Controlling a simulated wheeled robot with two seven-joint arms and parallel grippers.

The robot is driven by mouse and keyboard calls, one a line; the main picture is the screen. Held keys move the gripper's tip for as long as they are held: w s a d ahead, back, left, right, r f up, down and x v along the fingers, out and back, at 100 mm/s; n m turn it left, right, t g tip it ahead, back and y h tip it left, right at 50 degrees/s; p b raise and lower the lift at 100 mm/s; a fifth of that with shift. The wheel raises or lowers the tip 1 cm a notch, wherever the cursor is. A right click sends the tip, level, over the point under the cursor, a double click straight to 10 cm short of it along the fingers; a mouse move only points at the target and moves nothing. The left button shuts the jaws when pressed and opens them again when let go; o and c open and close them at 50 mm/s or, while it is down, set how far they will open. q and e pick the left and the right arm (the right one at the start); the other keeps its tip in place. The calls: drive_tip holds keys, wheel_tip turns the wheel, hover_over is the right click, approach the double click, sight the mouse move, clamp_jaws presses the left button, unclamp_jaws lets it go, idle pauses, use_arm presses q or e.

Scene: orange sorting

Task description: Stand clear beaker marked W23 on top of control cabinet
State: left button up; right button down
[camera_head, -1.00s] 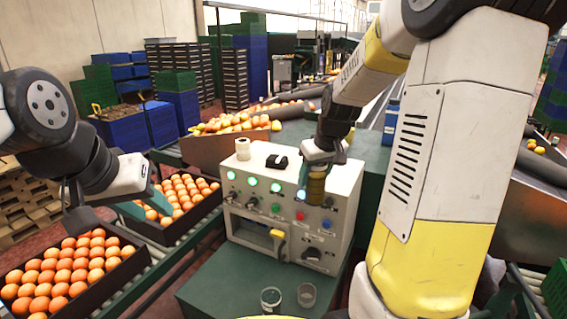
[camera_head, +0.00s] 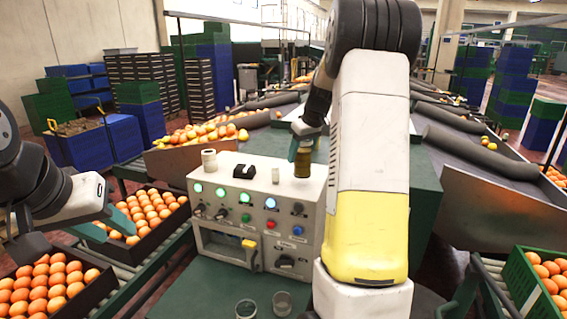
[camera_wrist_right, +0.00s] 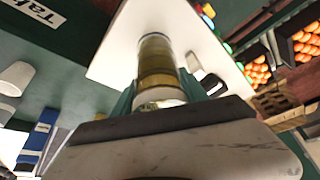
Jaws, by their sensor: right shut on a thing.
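The control cabinet (camera_head: 262,235) is a pale box with lit buttons and knobs, on the green bench. Two clear glass vessels, one at the left (camera_head: 246,309) and one at the right (camera_head: 282,303), are on the bench in front of it; I cannot read any mark on them. My right gripper (camera_head: 303,146) is shut on an amber jar (camera_head: 302,164) with a pale band, upright at the cabinet top's right part. The right wrist view shows the jar (camera_wrist_right: 157,68) between the fingers; whether it touches the top is unclear. My left gripper (camera_head: 104,228) looks open and empty near the orange trays.
A white roll (camera_head: 209,159), a black object (camera_head: 244,171) and a small white piece (camera_head: 275,175) are on the cabinet top. Trays of oranges (camera_head: 150,248) lie at the left. A green crate of oranges (camera_head: 522,285) is at the lower right.

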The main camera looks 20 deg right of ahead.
sight(301, 162)
drive_tip(key=shift+w+d, duration=0.15)
drive_tip(key=shift+w, duration=0.1)
drive_tip(key=shift+w+d+f, duration=0.1)
drive_tip(key=shift+w+f, duration=0.1)
drive_tip(key=shift+f, duration=1.55)
drive_tip(key=c, duration=0.6)
unclamp_jaws()
drive_tip(key=shift+f, duration=0.15)
